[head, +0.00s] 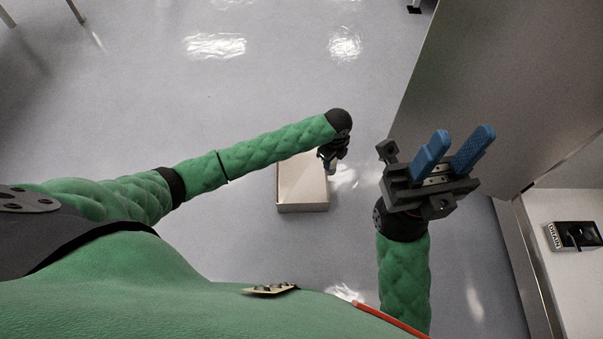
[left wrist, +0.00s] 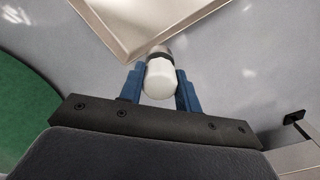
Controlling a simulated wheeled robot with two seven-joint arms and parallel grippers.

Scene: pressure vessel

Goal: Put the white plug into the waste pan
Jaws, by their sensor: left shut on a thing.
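The white plug (left wrist: 158,80) shows in the left wrist view between the two blue fingers of my left gripper (left wrist: 160,88), which is shut on it. A dark grey end of the plug shows beyond the white part. In the head view my left gripper (head: 328,158) is at the upper right edge of the waste pan, mostly hidden by its own wrist. The waste pan (head: 302,208) is a shallow, pale, open box, and it also shows in the left wrist view (left wrist: 130,48), just beyond the plug. My right gripper (head: 457,150) is raised, open and empty.
A large grey panel (head: 500,70) stands at the right. Beside it is a pale surface with a black box labelled DRAIN (head: 574,236). Grey floor (head: 240,90) around the pan is clear.

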